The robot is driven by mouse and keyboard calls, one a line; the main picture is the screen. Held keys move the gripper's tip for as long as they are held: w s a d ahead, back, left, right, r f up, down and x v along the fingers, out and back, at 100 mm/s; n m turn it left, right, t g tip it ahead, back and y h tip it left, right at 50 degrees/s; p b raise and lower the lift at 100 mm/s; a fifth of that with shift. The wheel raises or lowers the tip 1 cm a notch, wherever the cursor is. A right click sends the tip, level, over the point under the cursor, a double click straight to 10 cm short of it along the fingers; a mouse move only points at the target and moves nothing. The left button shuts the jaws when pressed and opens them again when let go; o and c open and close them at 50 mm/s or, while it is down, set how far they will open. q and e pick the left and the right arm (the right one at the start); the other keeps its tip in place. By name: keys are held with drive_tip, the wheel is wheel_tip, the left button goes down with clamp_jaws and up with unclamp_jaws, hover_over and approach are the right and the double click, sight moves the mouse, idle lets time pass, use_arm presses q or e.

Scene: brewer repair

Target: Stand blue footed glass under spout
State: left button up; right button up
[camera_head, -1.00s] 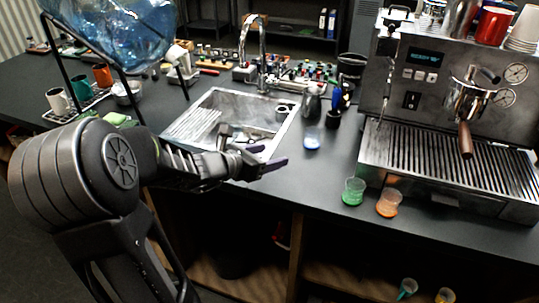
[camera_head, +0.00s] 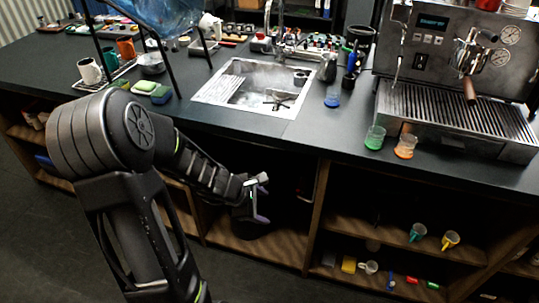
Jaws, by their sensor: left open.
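The blue footed glass (camera_head: 332,97) stands upright on the dark counter, right of the sink and left of the espresso machine (camera_head: 455,75). The machine's brown-handled portafilter (camera_head: 469,88) hangs over its slatted drip tray (camera_head: 455,112). I cannot make out a separate spout on it. The sink's tap (camera_head: 268,25) stands behind the basin. My left gripper (camera_head: 263,200) is open and empty. It shows below the counter's front edge, before the dark cabinet opening, well apart from the blue glass. My right gripper is out of view.
A green-based glass (camera_head: 375,138) and an orange-based glass (camera_head: 405,147) stand before the machine. Dark containers (camera_head: 350,80) stand close behind the blue glass. The sink (camera_head: 255,88) lies to its left.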

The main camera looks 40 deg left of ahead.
use_arm(q)
drive_tip(key=s+d+f+m+g, duration=0.4)
drive_tip(key=s+d+f+m, duration=0.1)
drive_tip(key=d+f+m, duration=0.75)
drive_tip(key=s+d+f+m+g+h, duration=0.1)
drive_tip(key=s+d+f+m, duration=0.2)
drive_tip(key=d, duration=0.6)
drive_tip(key=s+d+f+m+g+h, duration=0.1)
drive_tip(key=s+d+f+m+h, duration=0.1)
drive_tip(key=s+d+f+m, duration=0.2)
drive_tip(key=s+d+m, duration=0.3)
drive_tip(key=d, duration=0.2)
drive_tip(key=shift+d+m, duration=0.2)
drive_tip(key=shift+m, duration=0.15)
drive_tip(key=shift+c, duration=0.6)
